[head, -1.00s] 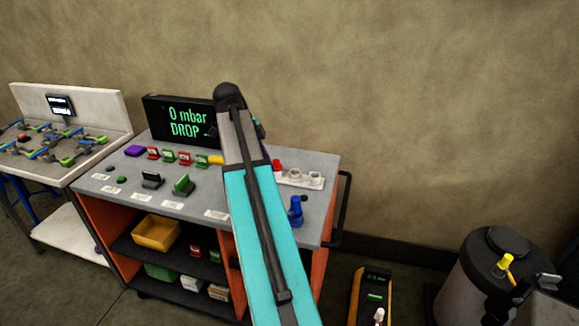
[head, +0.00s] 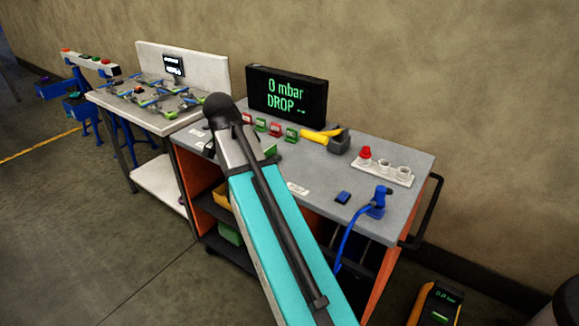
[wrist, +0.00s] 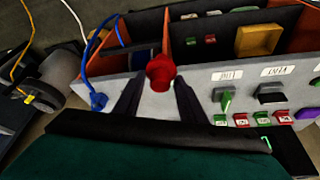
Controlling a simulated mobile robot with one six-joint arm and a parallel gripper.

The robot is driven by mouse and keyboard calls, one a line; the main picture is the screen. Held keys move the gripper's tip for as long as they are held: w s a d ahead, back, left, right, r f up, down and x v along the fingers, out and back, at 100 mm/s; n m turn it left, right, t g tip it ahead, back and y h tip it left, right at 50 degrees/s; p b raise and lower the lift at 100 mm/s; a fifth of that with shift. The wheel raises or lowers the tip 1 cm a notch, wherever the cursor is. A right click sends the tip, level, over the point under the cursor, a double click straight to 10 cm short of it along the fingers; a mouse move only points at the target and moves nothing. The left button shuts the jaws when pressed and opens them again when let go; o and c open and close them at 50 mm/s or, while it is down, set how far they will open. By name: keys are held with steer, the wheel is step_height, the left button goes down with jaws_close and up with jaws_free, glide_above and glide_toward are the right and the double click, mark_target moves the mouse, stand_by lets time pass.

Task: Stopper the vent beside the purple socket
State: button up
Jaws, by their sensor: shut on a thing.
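My gripper (wrist: 157,95) is shut on a red stopper (wrist: 160,72), held above the grey cart top in the wrist view. In the head view my arm hides the gripper. The wing jig (head: 160,98) lies on the white table at left, with green, blue and grey fittings too small to tell apart. I cannot make out the purple socket or its vent on it. Another red stopper (head: 365,152) stands in a white rack (head: 398,176) at the right of the cart.
The grey cart (head: 330,170) has a display (head: 287,94) reading 0 mbar, a yellow-handled tool (head: 320,136) and a blue hand pump (head: 377,203) with a hose. A purple block (wrist: 307,113) shows on the cart. A blue stand (head: 82,88) is at far left.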

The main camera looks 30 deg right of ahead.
steer(key=w+a+f+n+t+y+b, duration=0.1)
steer(key=w+a+n+t+y, duration=0.1)
steer(key=a+n, duration=0.6)
steer(key=w+a+f+n+t+y+b, duration=0.1)
steer(key=w+a+n+t+y, duration=0.1)
steer(key=a+n, duration=0.7)
steer(key=shift+w+a+n+y, duration=0.2)
steer(key=shift+a+n+y, duration=0.05)
steer(key=shift+n+y, duration=0.05)
